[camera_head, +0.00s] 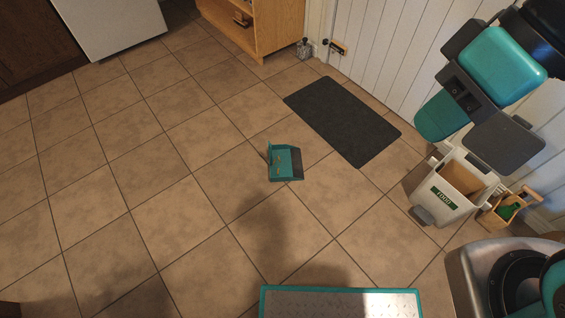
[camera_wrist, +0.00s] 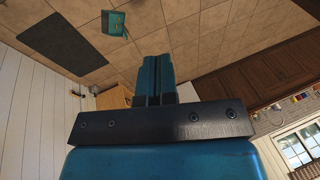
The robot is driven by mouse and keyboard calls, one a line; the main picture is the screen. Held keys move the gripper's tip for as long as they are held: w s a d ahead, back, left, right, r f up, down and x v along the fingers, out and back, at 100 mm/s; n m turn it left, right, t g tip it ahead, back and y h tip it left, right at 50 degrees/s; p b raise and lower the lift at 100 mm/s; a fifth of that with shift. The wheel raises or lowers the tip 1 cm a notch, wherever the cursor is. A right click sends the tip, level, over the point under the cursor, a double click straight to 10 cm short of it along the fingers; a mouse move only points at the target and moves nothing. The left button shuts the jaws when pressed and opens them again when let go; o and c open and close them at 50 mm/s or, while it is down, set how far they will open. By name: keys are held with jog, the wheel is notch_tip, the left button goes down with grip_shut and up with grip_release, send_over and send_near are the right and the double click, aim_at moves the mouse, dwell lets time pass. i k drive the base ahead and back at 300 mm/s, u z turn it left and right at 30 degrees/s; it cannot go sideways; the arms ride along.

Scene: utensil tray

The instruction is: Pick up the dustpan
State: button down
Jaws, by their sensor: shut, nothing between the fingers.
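The teal and dark grey dustpan (camera_head: 285,163) lies on the tiled floor, near the middle of the head view and left of the dark mat. Something small and light brown rests in it. In the wrist view the dustpan (camera_wrist: 116,22) is small and far off near the top edge. My gripper (camera_wrist: 153,62) shows in the wrist view with its teal fingers together and nothing between them. It is well apart from the dustpan. My arm fills the upper right of the head view, but I cannot make out the fingertips there.
A dark mat (camera_head: 342,121) lies right of the dustpan. A white bin labelled FOOD (camera_head: 447,208) and a wooden caddy (camera_head: 507,213) stand at the right. A wooden cabinet (camera_head: 275,24) and a white appliance (camera_head: 107,20) stand at the back. Floor around the dustpan is clear.

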aim_at(291, 166)
jog(key=u, duration=0.25)
jog(key=k, duration=0.45)
jog(key=u, duration=1.7)
jog(key=i, duration=1.4)
jog(key=z, duration=1)
jog(key=i, duration=0.45)
jog(key=z, duration=0.35)
